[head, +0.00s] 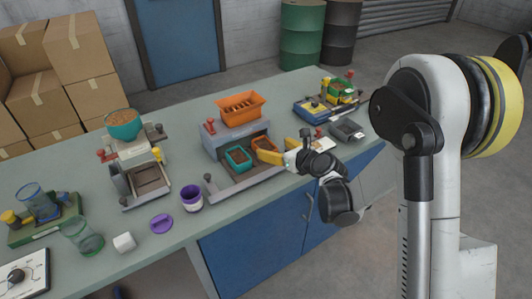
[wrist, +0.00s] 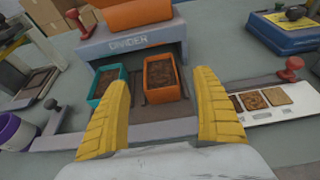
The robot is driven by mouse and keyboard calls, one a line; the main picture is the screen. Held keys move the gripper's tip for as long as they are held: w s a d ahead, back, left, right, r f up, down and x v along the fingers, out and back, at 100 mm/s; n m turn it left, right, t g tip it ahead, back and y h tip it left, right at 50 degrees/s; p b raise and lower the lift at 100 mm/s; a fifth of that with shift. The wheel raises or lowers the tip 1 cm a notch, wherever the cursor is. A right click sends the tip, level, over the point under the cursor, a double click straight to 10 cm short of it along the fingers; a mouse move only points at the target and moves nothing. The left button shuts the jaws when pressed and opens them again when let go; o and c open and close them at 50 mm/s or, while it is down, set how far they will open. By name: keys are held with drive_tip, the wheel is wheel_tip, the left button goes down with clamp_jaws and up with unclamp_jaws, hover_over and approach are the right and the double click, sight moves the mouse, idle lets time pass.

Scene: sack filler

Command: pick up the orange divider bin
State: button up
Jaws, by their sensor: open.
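The orange divider bin (wrist: 163,80) holds brown material. It stands upright in the opening of the grey divider machine (wrist: 128,42), right of a teal bin (wrist: 105,80) with similar contents. In the head view the orange bin (head: 263,144) is partly hidden by a yellow finger. My gripper (wrist: 161,84) is open and empty. Its two yellow fingers point toward the machine, with the orange bin between their tips in the wrist view. The bin appears beyond the fingertips; I see no contact. The left finger overlaps the teal bin's near right corner in that view.
An orange hopper (head: 240,108) sits atop the divider. A red-knobbed lever (wrist: 289,68) and a white card with brown samples (wrist: 262,101) are to the right. A purple cup (head: 191,197) stands to the left. A blue machine (head: 318,108) stands farther right.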

sight(258, 142)
drive_tip(key=b+x, duration=0.2)
drive_tip(key=x, duration=0.5)
drive_tip(key=shift+s+f+b, duration=0.1)
drive_tip(key=shift+f+b, duration=0.05)
drive_tip(key=shift+b, duration=0.2)
drive_tip(key=c, duration=1.2)
